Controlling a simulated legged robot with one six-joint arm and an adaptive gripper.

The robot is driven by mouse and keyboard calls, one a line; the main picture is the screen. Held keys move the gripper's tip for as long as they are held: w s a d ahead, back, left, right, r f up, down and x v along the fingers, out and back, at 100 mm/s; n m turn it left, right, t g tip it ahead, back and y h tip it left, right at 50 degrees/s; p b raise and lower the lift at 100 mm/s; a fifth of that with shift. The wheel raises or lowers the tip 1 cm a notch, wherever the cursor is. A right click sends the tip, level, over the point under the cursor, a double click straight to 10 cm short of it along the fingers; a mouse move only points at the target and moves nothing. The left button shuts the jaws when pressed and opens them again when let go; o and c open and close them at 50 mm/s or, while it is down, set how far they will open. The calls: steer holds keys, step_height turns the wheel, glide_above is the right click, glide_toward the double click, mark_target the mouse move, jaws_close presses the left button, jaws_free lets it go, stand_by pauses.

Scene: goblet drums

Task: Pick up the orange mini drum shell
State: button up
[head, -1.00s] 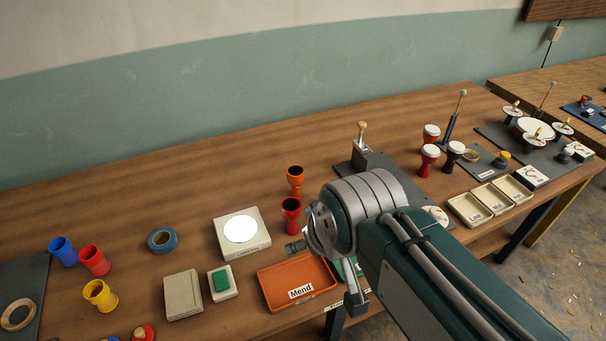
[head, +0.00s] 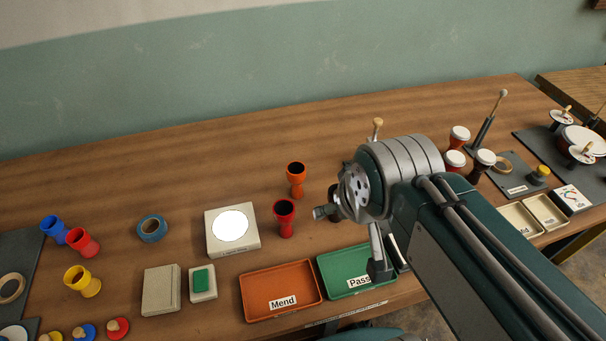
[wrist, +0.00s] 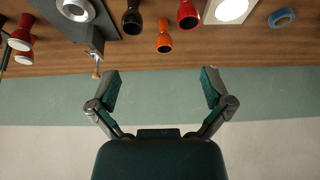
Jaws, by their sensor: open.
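The orange mini drum shell (head: 296,179) stands upright on the table, behind a red drum shell (head: 285,217). In the wrist view the orange shell (wrist: 164,37) shows near the top, between a black shell (wrist: 132,18) and the red one (wrist: 188,14). My gripper (wrist: 160,80) is open and empty, its two green-padded fingers spread wide, apart from the shell. In the head view my gripper lies to the right of the orange shell, and my arm hides part of it.
An orange Mend tray (head: 281,291) and a green Pass tray (head: 350,272) lie at the front. A white lit box (head: 232,229) stands left of the red shell. Blue tape (head: 152,229) and small coloured shells are farther left. The table behind the orange shell is clear.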

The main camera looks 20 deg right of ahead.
steer(key=w, duration=0.1)
steer(key=n+g, duration=0.1)
steer(key=g, duration=0.4)
glide_above(297, 166)
step_height(297, 166, down, 12)
steer(key=shift+r, duration=0.1)
steer(key=shift+f, duration=0.3)
step_height(297, 166, down, 5)
steer(key=shift+f, duration=0.15)
steer(key=f, duration=0.5)
steer(key=shift+s+a+f, duration=0.15)
steer(key=shift+s+a, duration=0.1)
steer(key=c, duration=1)
